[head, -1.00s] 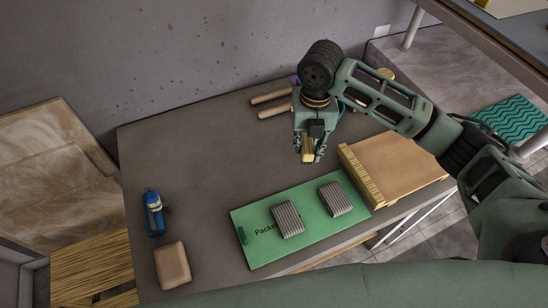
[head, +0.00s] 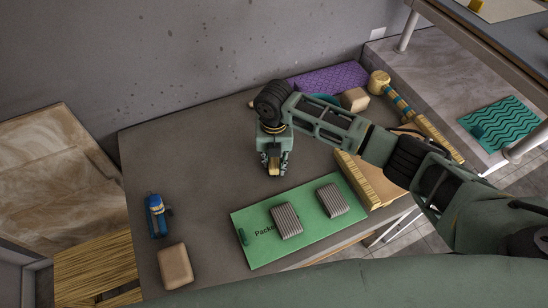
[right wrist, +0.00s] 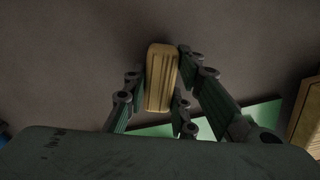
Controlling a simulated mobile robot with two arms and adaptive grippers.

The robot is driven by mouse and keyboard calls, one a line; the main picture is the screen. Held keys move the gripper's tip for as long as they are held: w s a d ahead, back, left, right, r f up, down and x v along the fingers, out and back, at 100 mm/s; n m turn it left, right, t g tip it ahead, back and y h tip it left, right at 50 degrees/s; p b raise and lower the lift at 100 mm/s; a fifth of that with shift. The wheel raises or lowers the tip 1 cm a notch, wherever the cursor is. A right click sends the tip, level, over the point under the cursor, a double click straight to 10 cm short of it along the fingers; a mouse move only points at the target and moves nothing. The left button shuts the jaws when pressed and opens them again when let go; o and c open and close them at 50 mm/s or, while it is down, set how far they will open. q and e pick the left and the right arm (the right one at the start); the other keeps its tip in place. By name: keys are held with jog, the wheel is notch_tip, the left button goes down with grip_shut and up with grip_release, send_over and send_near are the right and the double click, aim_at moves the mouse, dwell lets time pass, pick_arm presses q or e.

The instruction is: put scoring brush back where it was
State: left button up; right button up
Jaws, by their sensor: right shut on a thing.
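My right gripper (head: 274,166) is shut on the scoring brush (head: 274,171), a small wooden piece with a pale tan end, above the grey table. The brush also shows in the right wrist view (right wrist: 160,78), between the gripper's fingers (right wrist: 158,90), with bare table behind it. Its other end is hidden. I cannot tell the exact gap between brush and table. My left gripper is not in view.
A green board (head: 258,257) with two ribbed grey blocks (head: 286,220) lies in front. A blue bottle-like item (head: 156,216) and a tan block (head: 175,266) are at left. A purple mat (head: 335,78) and a mallet-like tool (head: 380,82) are at the back right. The table's left-middle is clear.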

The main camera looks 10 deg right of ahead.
aim_at(274, 159)
jog(key=shift+f, duration=0.1)
jog(key=o, duration=1)
notch_tip(274, 159, up, 12)
jog(key=b, duration=0.1)
